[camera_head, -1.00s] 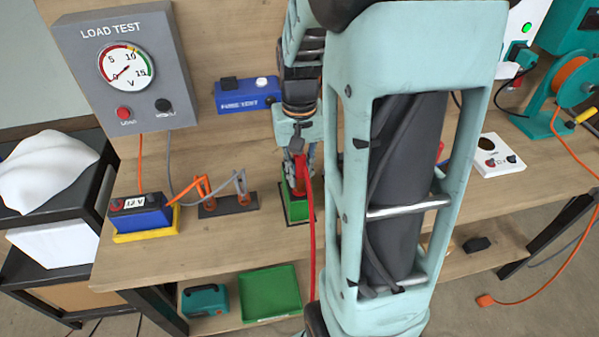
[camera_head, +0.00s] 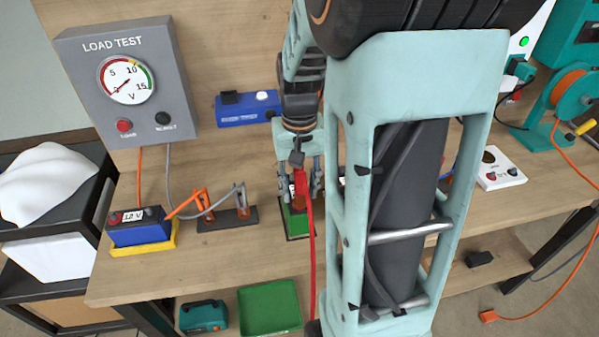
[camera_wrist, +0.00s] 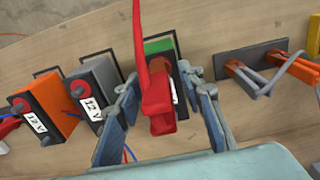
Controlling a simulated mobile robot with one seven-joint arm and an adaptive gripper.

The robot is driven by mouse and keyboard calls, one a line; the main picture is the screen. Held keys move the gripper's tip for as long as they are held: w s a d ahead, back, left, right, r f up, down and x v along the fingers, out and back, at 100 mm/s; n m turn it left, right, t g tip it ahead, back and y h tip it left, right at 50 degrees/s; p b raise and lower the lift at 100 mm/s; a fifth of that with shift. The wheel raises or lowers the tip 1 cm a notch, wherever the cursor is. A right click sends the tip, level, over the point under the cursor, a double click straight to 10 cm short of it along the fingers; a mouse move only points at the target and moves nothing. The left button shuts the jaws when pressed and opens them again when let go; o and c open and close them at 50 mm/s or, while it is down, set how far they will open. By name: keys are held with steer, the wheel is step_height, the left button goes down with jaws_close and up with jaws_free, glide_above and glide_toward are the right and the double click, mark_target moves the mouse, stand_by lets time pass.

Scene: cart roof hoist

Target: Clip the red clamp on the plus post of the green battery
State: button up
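The green battery (camera_head: 296,224) stands on the bench in a dark tray, partly hidden by my gripper and arm; its green part also shows in the wrist view (camera_wrist: 158,45). The red clamp (camera_head: 301,188), with its red cable, is over the battery; in the wrist view the clamp (camera_wrist: 158,108) stands between my fingers. My gripper (camera_head: 302,190) is open around it, with a finger apart on each side in the wrist view (camera_wrist: 158,82). The plus post and the clamp's jaws are hidden, so I cannot tell whether they grip the post.
A blue battery (camera_head: 139,231) stands on a yellow base at left, beside orange and grey clamps (camera_head: 226,217). The load test meter (camera_head: 125,80) and a blue box (camera_head: 247,108) are behind. A white panel (camera_head: 501,169) and cable reel (camera_head: 570,85) are at right.

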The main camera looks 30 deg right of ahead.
step_height(320, 180, up, 11)
steer(key=shift+r, duration=0.15)
stand_by(0.4)
